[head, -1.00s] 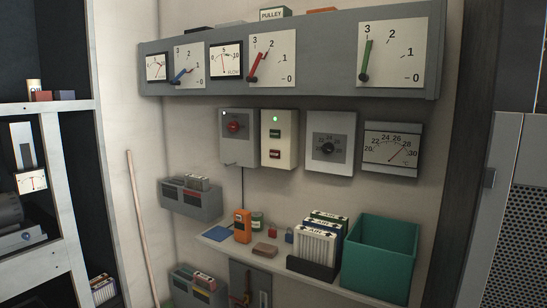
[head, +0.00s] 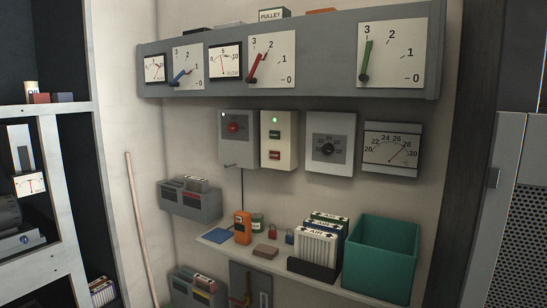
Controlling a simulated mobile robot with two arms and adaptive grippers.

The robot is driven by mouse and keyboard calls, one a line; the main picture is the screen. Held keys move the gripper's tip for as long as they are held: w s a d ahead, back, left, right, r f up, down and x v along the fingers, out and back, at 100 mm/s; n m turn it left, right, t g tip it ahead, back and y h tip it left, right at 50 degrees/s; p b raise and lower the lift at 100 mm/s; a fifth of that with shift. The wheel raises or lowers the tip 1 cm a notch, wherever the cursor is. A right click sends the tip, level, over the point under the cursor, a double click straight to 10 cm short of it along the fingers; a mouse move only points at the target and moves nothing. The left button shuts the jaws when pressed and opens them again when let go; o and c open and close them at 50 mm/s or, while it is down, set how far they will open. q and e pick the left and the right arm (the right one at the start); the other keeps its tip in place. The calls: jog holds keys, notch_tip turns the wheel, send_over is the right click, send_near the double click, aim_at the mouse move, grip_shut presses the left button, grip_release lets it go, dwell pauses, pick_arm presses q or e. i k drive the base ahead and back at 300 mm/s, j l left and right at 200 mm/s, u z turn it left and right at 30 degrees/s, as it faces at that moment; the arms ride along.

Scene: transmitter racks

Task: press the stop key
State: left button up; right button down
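A cream key box (head: 279,141) hangs on the wall in the middle of the head view. It has a lit green lamp (head: 275,120) at the top, a green key (head: 275,135) below it and a red key (head: 275,155) at the bottom. The lettering on the keys is too small to read, so I cannot tell for sure which is the stop key. Neither gripper shows in the head view.
A grey box with a red knob (head: 233,128) hangs left of the key box, and one with a black dial (head: 327,148) right of it. The gauge panel (head: 340,90) juts out above. A shelf below holds air filters (head: 317,246) and a teal bin (head: 378,265).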

aim_at(272, 155)
jog(key=i+j+z, duration=0.15)
jog(key=i+j, duration=0.5)
jog(key=i+j+z, duration=0.15)
jog(key=i+j, duration=0.6)
jog(key=i+j+z, duration=0.15)
jog(key=i+j, duration=0.6)
jog(key=j, duration=0.1)
